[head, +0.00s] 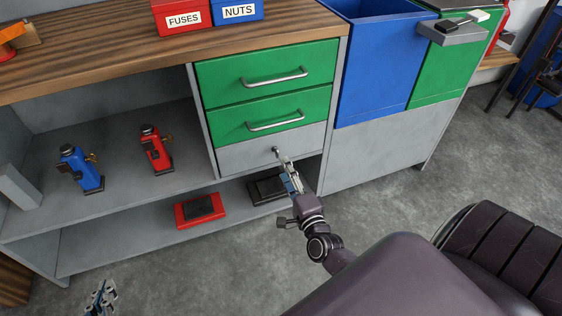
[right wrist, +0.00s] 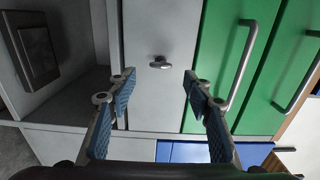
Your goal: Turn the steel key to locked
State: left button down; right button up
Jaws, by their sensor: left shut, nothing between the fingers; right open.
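The steel key (head: 275,149) sits in the grey lowest drawer front (head: 245,157), under two green drawers. In the right wrist view the key (right wrist: 160,62) shows as a small oval knob, its long side across the picture, along the drawer's short side. My right gripper (head: 285,163) is in front of that drawer, close to the key. In the right wrist view its blue-padded fingers (right wrist: 158,82) are open, with the key beyond the gap between the tips, untouched. My left gripper (head: 101,293) is shut and empty, low over the floor, away from the drawers.
Green drawers with bar handles (head: 274,80) are above the grey one. A blue bottle jack (head: 79,168) and a red one (head: 154,149) stand on the shelf at left. A red box (head: 200,210) and a dark box (head: 266,189) lie on the lower shelf. The floor in front is clear.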

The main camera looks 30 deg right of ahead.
jog(key=shift+v, duration=2.6)
